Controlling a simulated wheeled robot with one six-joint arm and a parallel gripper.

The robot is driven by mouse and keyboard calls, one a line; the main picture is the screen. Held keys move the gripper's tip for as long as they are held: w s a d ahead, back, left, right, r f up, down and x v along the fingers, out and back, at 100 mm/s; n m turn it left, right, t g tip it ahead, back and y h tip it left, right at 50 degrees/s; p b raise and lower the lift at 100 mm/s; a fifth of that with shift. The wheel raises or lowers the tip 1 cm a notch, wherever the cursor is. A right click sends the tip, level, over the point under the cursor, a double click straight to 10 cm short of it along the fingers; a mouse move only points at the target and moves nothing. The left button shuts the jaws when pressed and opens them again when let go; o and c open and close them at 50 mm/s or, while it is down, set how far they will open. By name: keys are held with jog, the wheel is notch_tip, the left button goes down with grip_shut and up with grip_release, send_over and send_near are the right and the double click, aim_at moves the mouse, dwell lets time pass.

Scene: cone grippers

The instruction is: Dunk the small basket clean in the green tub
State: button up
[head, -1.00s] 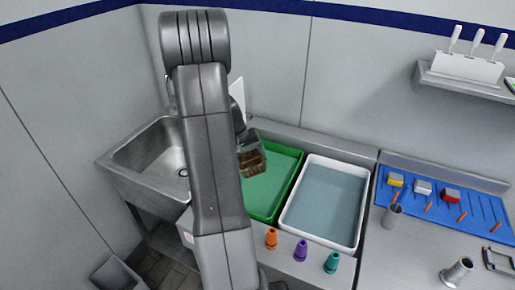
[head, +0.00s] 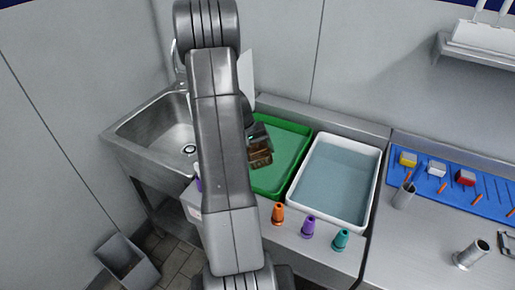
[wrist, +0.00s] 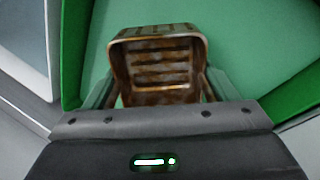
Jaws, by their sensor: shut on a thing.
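The small basket (head: 261,155) is brown and stained, with slotted walls. The basket is over the left part of the tub in the head view. I cannot tell whether its bottom touches the liquid. My arm hides the tub's left side.
A white tub (head: 334,181) of clear liquid stands right of the green tub. Orange (head: 278,214), purple (head: 308,227) and teal (head: 341,240) cones stand on the front ledge. A metal sink (head: 160,135) is at left. A blue mat (head: 452,181) with small blocks lies at right.

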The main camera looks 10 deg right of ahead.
jog(key=shift+f+b, duration=2.05)
jog(key=shift+f, duration=2.05)
jog(key=shift+r+p, duration=4.3)
jog(key=shift+r, duration=3.55)
jog(key=shift+r+p, duration=1.05)
jog(key=shift+r, duration=1)
